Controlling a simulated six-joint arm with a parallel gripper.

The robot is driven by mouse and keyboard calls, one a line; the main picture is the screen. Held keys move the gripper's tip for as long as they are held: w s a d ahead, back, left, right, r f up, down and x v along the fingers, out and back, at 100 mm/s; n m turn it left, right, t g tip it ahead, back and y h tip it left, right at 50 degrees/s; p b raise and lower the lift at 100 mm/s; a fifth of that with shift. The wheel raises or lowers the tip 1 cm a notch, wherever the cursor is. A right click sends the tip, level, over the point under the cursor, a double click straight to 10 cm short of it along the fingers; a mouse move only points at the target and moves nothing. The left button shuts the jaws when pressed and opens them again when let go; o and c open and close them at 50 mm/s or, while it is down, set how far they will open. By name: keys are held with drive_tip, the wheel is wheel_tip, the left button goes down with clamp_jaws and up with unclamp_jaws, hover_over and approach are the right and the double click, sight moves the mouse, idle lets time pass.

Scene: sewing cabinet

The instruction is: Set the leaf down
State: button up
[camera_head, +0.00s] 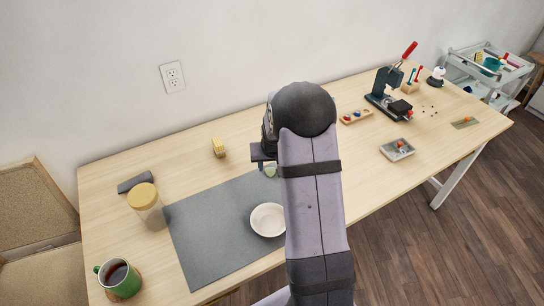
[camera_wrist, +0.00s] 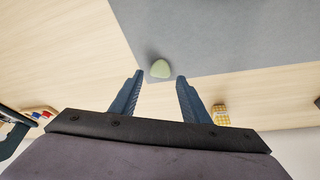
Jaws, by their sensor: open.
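A small pale green rounded piece, which looks like the leaf (camera_wrist: 160,69), lies near a corner of the grey mat (camera_wrist: 235,35) in the wrist view. In the head view the leaf (camera_head: 270,171) shows only in part, just below my gripper (camera_head: 262,158), which hides the rest. In the wrist view my gripper (camera_wrist: 160,80) is open, its two dark blue fingers apart with nothing held. The leaf appears in line with the gap between the fingertips. I cannot tell how far below them it is.
A white bowl (camera_head: 267,220) stands on the mat. A yellow block (camera_head: 219,148), a dark grey block (camera_head: 135,182), a yellow-lidded jar (camera_head: 148,205) and a green mug (camera_head: 119,278) stand around it. A press (camera_head: 390,95) and small trays stand farther right.

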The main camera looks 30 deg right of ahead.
drive_tip(key=v, duration=0.8)
drive_tip(key=shift+r+b, duration=0.35)
drive_tip(key=shift+b, duration=0.05)
drive_tip(key=s+a+f+n+g+y, duration=0.1)
drive_tip(key=s+a+n+g, duration=0.1)
drive_tip(key=s+a, duration=0.6)
drive_tip(key=s+a+n+g, duration=0.2)
drive_tip(key=s+a, duration=0.6)
drive_tip(key=s, duration=0.7)
drive_tip(key=shift+s+a+f+n+y, duration=0.2)
drive_tip(key=shift+a+f+n+y, duration=0.1)
drive_tip(key=shift+a+f+y, duration=0.1)
wheel_tip(320, 180, up, 4)
drive_tip(key=p, duration=0.4)
